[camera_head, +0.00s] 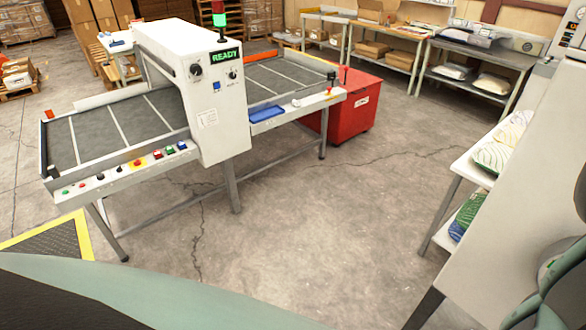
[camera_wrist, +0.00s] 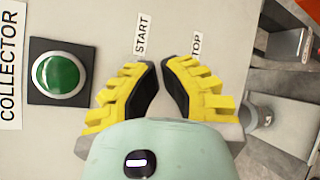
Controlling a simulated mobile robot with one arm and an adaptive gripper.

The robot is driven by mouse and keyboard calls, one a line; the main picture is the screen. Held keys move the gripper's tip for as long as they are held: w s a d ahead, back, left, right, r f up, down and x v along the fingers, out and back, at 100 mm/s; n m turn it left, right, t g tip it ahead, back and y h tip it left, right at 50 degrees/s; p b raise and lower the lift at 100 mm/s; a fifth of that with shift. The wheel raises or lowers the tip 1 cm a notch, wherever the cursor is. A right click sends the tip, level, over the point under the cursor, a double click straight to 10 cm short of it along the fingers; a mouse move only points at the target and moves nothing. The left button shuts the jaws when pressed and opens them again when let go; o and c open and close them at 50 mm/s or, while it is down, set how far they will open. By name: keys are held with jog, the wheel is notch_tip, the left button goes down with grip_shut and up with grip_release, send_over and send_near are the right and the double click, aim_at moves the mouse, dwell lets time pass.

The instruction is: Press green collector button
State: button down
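The green collector button (camera_wrist: 60,74) is a round green cap on a dark square plate, at the left of the wrist view. A white label reading COLLECTOR (camera_wrist: 10,65) stands to its left. My gripper (camera_wrist: 160,64) has yellow fingers with black pads. Its tips are close together with a narrow gap, and nothing is seen between them. They appear to the right of the button, near the START label (camera_wrist: 142,34), apart from the button. In the head view the machine (camera_head: 198,85) has a front panel with small green buttons; I cannot tell there which is the collector's. The gripper is not visible there.
A STOP label (camera_wrist: 197,45), partly covered, lies right of START. The machine's READY screen (camera_head: 226,56) is lit green. A red bin (camera_head: 350,108) stands behind its right end. A white table with bags (camera_head: 495,150) is at the right. The middle floor is clear.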

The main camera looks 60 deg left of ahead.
jog(key=shift+w, duration=0.45)
jog(key=shift+w+a+b, duration=0.1)
jog(key=shift+w+b, duration=0.2)
jog(key=shift+w, duration=0.25)
dwell(0.8)
jog(key=shift+s, duration=1.05)
jog(key=shift+s, duration=0.1)
jog(key=s, duration=0.1)
jog(key=s+b, duration=0.1)
jog(key=s, duration=0.2)
jog(key=shift+s+d+b, duration=0.3)
jog(key=shift+s+d, duration=0.05)
jog(key=shift+s, duration=0.05)
